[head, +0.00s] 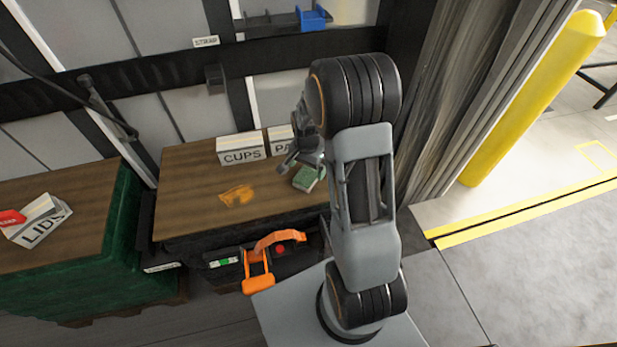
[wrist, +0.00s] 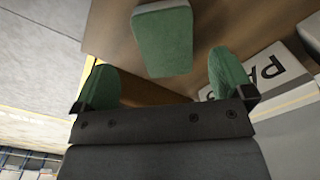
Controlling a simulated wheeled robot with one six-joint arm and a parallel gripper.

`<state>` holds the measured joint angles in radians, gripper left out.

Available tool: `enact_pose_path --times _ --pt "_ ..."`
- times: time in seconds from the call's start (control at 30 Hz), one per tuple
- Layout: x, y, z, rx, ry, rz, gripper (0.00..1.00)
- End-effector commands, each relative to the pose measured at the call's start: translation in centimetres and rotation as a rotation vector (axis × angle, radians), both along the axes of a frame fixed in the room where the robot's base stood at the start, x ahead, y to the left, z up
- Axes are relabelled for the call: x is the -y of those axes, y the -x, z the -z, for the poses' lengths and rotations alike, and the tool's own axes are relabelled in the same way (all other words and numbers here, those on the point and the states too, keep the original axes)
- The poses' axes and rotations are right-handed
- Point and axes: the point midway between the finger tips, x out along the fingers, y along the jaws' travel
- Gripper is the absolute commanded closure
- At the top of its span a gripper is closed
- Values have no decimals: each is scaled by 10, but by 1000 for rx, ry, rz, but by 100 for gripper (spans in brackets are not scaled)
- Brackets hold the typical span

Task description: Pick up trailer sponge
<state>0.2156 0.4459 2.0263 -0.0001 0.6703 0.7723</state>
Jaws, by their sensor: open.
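The sponge (head: 307,179), a green block with a paler side, lies on the wooden top of a dark crate, near its right edge by my arm. In the wrist view the sponge (wrist: 163,42) is just ahead of my gripper and roughly centred between the fingers. My gripper (head: 287,162) is open and empty, beside the sponge on its left in the head view. Its two green-tipped fingers also show in the wrist view (wrist: 161,62). I cannot tell the exact gap between the fingers and the sponge.
A CUPS box (head: 241,150) and a partly hidden box marked PA (head: 280,140) stand behind the sponge. A LIDS box (head: 40,222) sits on the left crate. A yellow post (head: 530,95) stands right.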

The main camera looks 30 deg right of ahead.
Motion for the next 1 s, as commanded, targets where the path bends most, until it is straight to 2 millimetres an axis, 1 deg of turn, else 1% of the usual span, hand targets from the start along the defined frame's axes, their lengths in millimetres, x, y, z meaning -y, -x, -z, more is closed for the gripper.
enact_pose_path --times 0.03,0.27,0.5,0.6,0.73,0.93,0.97,1.0 --pt "0 0 5 -1 0 -1 1" --pt "-1 0 17 -1 0 -3 1" --pt "-2 -5 49 -1 0 -3 1" --pt "-2 -5 58 -1 0 -3 1" --pt "-2 -5 63 1 -1 -3 1" --pt "-2 -5 64 1 0 -3 1" --pt "-2 -5 64 1 0 -3 2" --pt "-2 -5 64 1 0 -3 6"
